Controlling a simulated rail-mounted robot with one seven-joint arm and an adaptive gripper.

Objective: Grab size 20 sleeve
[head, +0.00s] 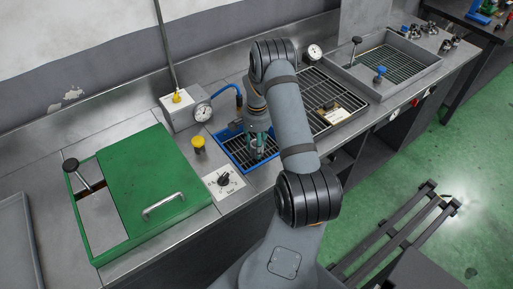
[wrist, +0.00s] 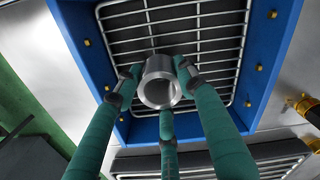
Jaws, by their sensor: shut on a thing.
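A shiny grey metal sleeve (wrist: 160,64), a short hollow cylinder, shows in the middle of the wrist view with its open bore facing the camera. The three teal fingers of my gripper (wrist: 156,86) are closed around it, one at each side and one below. No size mark is readable on it. Behind the sleeve is the wire grate of the blue tray (wrist: 76,30); I cannot tell whether the sleeve touches it. In the head view my gripper (head: 259,152) points down at the blue tray (head: 233,157), and the sleeve is hidden there.
A green box (head: 160,180) with a handle stands left of the tray. A pressure gauge (head: 202,112), a yellow knob (head: 198,143) and a dial plate (head: 224,181) are close by. A larger grate (head: 316,98) and a grey basin (head: 362,83) lie to the right.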

